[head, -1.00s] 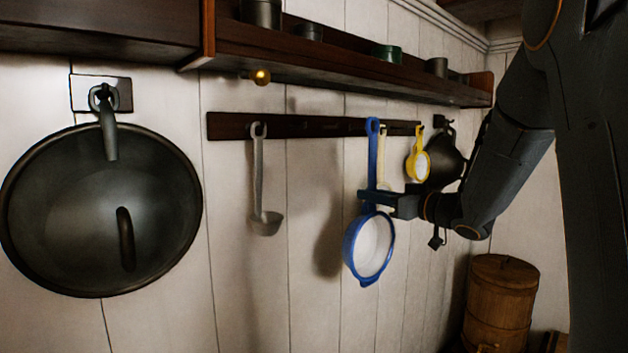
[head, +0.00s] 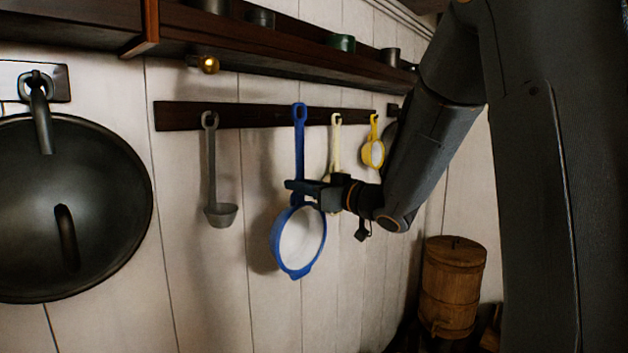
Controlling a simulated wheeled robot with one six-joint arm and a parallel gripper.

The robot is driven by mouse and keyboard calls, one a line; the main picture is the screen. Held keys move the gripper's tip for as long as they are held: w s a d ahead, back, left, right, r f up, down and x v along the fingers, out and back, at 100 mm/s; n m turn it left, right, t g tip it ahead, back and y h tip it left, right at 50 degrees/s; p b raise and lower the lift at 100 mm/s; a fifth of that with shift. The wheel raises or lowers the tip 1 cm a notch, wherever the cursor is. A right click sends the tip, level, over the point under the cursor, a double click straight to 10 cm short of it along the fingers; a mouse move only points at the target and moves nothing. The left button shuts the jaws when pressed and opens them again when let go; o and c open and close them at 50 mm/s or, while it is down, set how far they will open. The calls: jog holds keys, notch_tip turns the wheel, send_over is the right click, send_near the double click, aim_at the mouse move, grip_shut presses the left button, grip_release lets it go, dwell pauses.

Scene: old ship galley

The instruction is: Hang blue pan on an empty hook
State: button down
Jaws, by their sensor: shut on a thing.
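The blue pan (head: 276,240) has a blue rim and handle and a pale inside. It hangs upright, handle up, with the handle's eyelet (head: 299,110) in front of the dark hook rail (head: 255,115). My gripper (head: 299,187) is shut on the lower part of the pan's handle, just above the bowl. Whether the eyelet is over a hook or only in front of the rail, I cannot tell. A grey ladle (head: 212,165), a cream utensil (head: 336,145) and a small yellow pan (head: 374,145) hang from the rail. My gripper partly hides the cream utensil.
A large dark pan (head: 70,190) hangs on the wall at the left. A wooden shelf (head: 270,55) with several pots runs above the rail, with a brass knob (head: 209,65) below it. A wooden barrel (head: 452,285) stands lower right.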

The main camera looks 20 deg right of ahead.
jog(key=a, duration=0.1)
jog(key=s+a, duration=0.1)
jog(key=a, duration=0.2)
jog(key=shift+s, duration=0.4)
jog(key=b+x, duration=0.1)
jog(key=x, duration=0.3)
jog(key=b+x, duration=0.1)
jog(key=x, duration=0.3)
jog(key=b+x, duration=0.1)
jog(key=x, duration=0.2)
jog(key=shift+w+a+f+b, duration=0.15)
jog(key=shift+w+f+b, duration=0.2)
jog(key=shift+w+b, duration=0.05)
jog(key=shift+w+f, duration=0.1)
jog(key=shift+f, duration=0.2)
dwell(0.4)
dwell(0.7)
jog(key=c, duration=0.8)
grip_release()
jog(key=shift+f, duration=0.1)
